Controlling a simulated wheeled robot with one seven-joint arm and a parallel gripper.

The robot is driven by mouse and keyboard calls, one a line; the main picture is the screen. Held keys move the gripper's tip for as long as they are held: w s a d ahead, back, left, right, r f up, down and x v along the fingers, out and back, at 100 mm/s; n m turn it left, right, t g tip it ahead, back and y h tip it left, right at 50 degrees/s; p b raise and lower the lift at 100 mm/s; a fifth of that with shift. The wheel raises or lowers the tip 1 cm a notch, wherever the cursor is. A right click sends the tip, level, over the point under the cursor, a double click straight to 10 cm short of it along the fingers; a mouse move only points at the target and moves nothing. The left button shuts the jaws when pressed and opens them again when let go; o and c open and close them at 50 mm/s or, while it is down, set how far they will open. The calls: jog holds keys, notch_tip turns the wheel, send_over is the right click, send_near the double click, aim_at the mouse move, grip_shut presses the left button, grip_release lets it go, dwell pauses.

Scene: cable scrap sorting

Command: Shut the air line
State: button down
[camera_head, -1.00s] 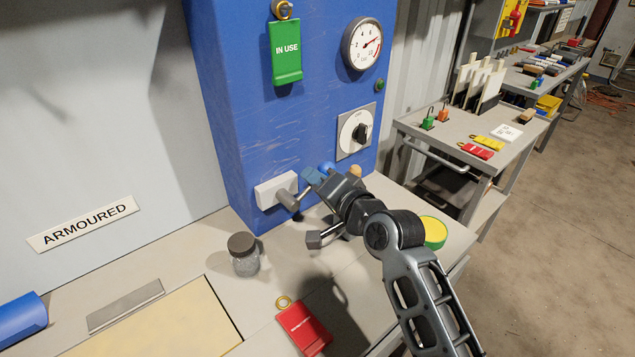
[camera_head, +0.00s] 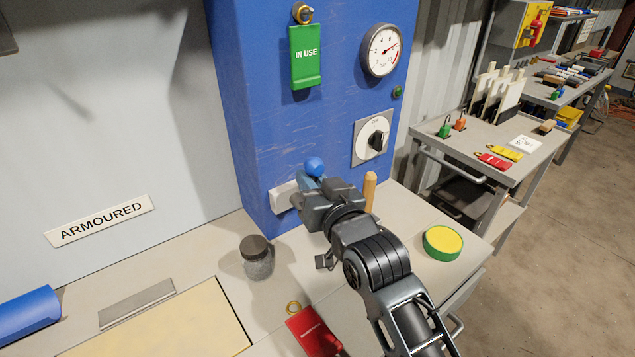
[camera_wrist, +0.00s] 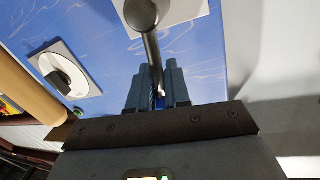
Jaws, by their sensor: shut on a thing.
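The air line valve is on the front of the blue cabinet (camera_head: 250,125), with a white mounting block (camera_head: 283,196) low down and a lever ending in a blue ball (camera_head: 314,166). My gripper (camera_head: 312,182) is shut on the lever just below the ball. The wrist view shows the dark lever (camera_wrist: 153,50) running down between my blue-grey fingertips (camera_wrist: 158,88). The lever's pivot is mostly hidden behind my gripper in the head view. A pressure gauge (camera_head: 382,50) higher on the cabinet has its needle pointing up and right.
A rotary switch (camera_head: 374,139) and a green IN USE tag (camera_head: 306,56) are on the cabinet. A wooden handle (camera_head: 370,190) stands close right of my gripper. A lidded jar (camera_head: 257,259), red tag (camera_head: 312,332) and yellow-green disc (camera_head: 443,242) lie on the bench.

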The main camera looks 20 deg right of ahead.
jog(key=shift+s+a+r+n+t, duration=0.1)
jog(key=shift+a+r+n+t, duration=0.1)
jog(key=shift+r+n, duration=0.2)
jog(key=shift+a+r+n+t, duration=0.1)
jog(key=shift+r+n+t, duration=0.15)
jog(key=shift+n, duration=0.25)
jog(key=shift+a, duration=0.1)
jog(key=c, duration=1.1)
grip_release()
jog(key=shift+c, duration=0.2)
jog(key=shift+o, duration=0.7)
jog(key=shift+s+a, duration=0.1)
jog(key=shift+f+b, duration=0.2)
jog(key=shift+b, duration=0.1)
jog(key=shift+s+f+g, duration=0.1)
jog(key=shift+g, duration=0.15)
jog(key=s+b, duration=0.1)
jog(key=s, duration=0.6)
jog(key=shift+s+d, duration=0.25)
jog(key=shift+d, duration=0.2)
